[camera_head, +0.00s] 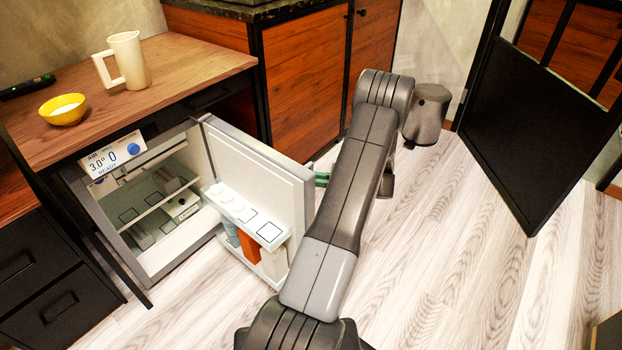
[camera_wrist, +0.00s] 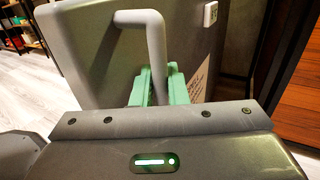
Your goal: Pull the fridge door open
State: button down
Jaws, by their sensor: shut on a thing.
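The small fridge (camera_head: 165,200) stands under the wooden counter at the left in the head view. Its door (camera_head: 262,168) is swung wide open, with the white inner side and its filled shelves facing the camera. In the wrist view the grey outer face of the door (camera_wrist: 95,60) carries a bent grey handle (camera_wrist: 155,45). My gripper (camera_wrist: 152,88) has green fingers shut around the lower part of this handle. In the head view only a bit of the green fingers (camera_head: 321,179) shows past the door's edge; the arm hides the rest.
A yellow bowl (camera_head: 63,109) and a cream jug (camera_head: 124,62) stand on the counter (camera_head: 190,62). A wooden cabinet (camera_head: 305,80) is behind the fridge door. A black-framed door (camera_head: 525,130) stands at the right. The wooden floor (camera_head: 440,260) right of my arm is clear.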

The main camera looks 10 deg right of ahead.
jog(key=c, duration=1.8)
grip_release()
jog(key=p+v, duration=0.2)
jog(key=v, duration=1.1)
jog(key=shift+d, duration=0.35)
jog(key=shift+s, duration=0.15)
